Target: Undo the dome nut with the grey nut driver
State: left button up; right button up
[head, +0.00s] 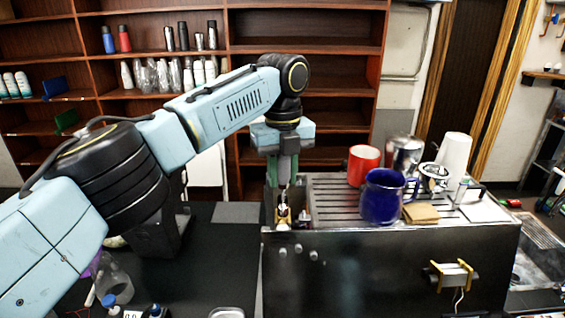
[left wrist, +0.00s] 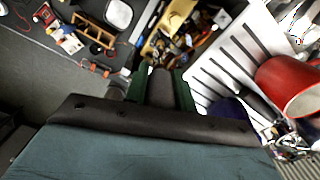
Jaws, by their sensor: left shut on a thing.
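My left gripper (head: 284,172) points straight down over the left end of the brewer (head: 385,265). Its green fingers are shut on the grey nut driver (head: 284,192), which hangs upright below them. In the left wrist view the driver (left wrist: 160,88) sits between the two green fingers (left wrist: 162,92). The driver's lower end is over small brass-coloured parts (head: 283,213) in the brewer's open left end. The dome nut cannot be made out there, and I cannot tell whether the driver touches it. My right gripper is not in view.
A red mug (head: 363,165), a blue mug (head: 382,198), a metal jug (head: 404,155) and stacked white cups (head: 455,155) stand on the brewer's slatted top. A clear bottle (head: 113,283) and small items stand on the dark table at left. The table (head: 225,255) beside the brewer is mostly clear.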

aim_at(282, 204)
pick_arm(q)
jog(key=shift+f, duration=0.65)
jog(key=shift+w+f, duration=0.15)
jog(key=shift+f, duration=1.15)
dwell(2.2)
jog(key=n, duration=0.4)
jog(key=shift+a+n, duration=0.1)
jog(key=shift+n, duration=0.3)
jog(key=shift+n, duration=0.5)
jog(key=n, duration=0.3)
jog(key=shift+n, duration=0.3)
